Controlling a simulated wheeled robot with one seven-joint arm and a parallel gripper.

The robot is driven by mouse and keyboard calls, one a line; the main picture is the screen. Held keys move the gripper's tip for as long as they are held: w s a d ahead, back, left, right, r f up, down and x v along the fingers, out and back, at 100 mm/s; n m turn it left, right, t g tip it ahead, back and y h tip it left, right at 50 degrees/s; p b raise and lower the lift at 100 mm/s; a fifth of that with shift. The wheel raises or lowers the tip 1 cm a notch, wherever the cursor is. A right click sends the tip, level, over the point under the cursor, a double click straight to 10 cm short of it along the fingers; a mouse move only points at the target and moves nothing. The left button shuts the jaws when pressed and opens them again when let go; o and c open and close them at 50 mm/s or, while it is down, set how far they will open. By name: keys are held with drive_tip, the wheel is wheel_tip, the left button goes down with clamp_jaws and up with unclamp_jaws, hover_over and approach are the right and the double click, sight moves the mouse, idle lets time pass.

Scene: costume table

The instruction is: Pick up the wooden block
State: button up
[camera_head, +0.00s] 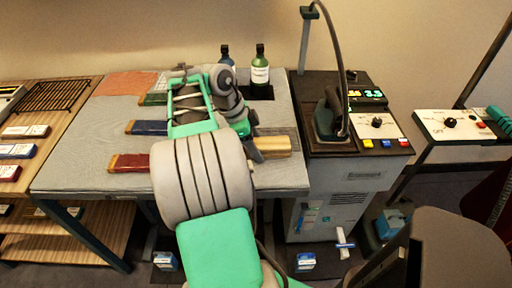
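The wooden block (276,144) is pale and light brown. It lies on the grey padded table (283,180), right of centre and near the table's right side. My arm reaches over the table from the front, and its wrist bends down just left of the block. My gripper (256,149) is a dark shape at the block's left end. The arm hides part of that end. I cannot tell whether the gripper touches the block or whether its fingers are open.
A blue piece (148,128) and a red piece (134,162) with wooden ends lie left of my arm. A green bottle (260,70) and a dark blue bottle (226,58) stand at the back. An iron (329,115) stands on the station at right. The table's front right is clear.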

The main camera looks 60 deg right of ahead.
clamp_jaws()
idle(0.4)
drive_tip(key=shift+r, duration=0.1)
